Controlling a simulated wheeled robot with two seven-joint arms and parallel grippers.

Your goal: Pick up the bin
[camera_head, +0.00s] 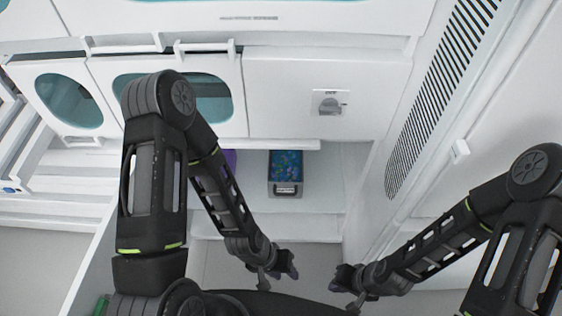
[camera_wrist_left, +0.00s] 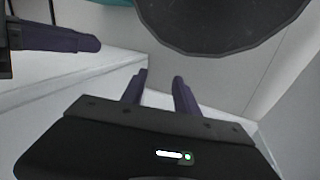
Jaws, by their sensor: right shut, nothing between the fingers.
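The bin (camera_head: 298,189) is a small dark grey box with a light label or handle on its front. It holds blue and green contents and stands on a white surface inside a recess in the middle of the head view. My left gripper (camera_head: 278,277) is below and in front of the bin, apart from it. It is empty, with a gap between its purple fingers in the left wrist view (camera_wrist_left: 160,82). My right gripper (camera_head: 340,281) is shut and empty, lower right of the bin. The bin does not show in the left wrist view.
A purple object (camera_head: 230,159) stands left of the bin, partly hidden by my left arm. A white cabinet with a dial (camera_head: 330,102) overhangs the recess. A white wall with a slotted vent (camera_head: 440,100) stands at right. The shelf right of the bin is clear.

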